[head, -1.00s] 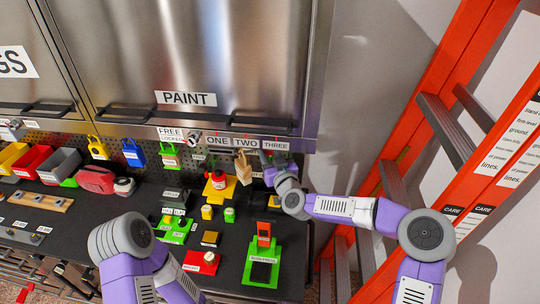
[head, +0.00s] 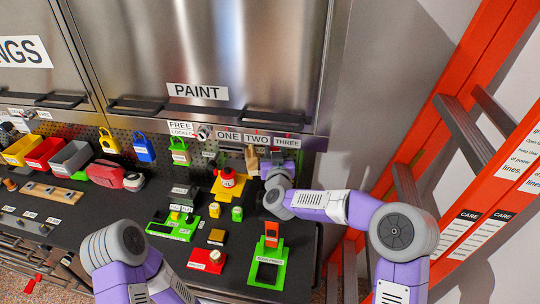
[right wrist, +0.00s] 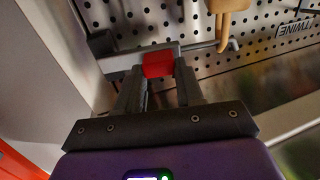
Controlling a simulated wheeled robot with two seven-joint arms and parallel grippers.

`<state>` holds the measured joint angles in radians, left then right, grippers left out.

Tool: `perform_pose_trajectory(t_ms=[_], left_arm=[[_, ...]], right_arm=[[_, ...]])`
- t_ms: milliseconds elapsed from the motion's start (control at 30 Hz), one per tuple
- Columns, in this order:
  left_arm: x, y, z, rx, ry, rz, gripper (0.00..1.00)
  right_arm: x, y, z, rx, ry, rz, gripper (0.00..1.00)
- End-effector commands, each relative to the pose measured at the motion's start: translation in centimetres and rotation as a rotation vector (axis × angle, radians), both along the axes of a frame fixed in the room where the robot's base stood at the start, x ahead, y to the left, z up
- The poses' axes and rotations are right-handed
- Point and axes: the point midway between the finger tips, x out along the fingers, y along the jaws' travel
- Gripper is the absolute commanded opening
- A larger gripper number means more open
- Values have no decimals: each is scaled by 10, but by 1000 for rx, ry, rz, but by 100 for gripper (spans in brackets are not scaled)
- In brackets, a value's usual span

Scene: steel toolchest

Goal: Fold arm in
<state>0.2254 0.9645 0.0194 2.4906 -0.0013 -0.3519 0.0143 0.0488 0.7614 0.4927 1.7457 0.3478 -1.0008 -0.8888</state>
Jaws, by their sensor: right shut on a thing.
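My right gripper (right wrist: 158,72) is shut on a red grip (right wrist: 158,63) in the right wrist view, one finger on each side. The red grip sits on a grey metal arm (right wrist: 118,62) that runs across in front of a perforated panel. In the head view my right wrist (head: 275,178) is at the panel's right end, under the label THREE, and hides its fingers and most of the metal arm. My left arm stands at the lower left in the head view; its gripper is not seen.
A tan wooden piece (head: 252,157) hangs close left of my right gripper; it also shows in the right wrist view (right wrist: 226,8). Steel cabinet doors (head: 215,60) are above. The dark worktop (head: 130,210) holds several coloured fixtures. An orange ladder (head: 440,130) stands at the right.

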Motion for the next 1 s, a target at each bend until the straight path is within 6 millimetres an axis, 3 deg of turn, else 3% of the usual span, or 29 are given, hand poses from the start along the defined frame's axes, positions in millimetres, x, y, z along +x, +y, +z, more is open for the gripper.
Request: perform_pose_trajectory(t_ms=[400,967,1000], left_arm=[[0,0,9,-1,-1,-1,0],[0,0,10,0,0,-1,0],[0,0,10,0,0,-1,0]], right_arm=[[17,12,2,-1,0,-218,0],[21,12,1,1,-1,-262,0],[21,12,1,1,-1,-262,39]])
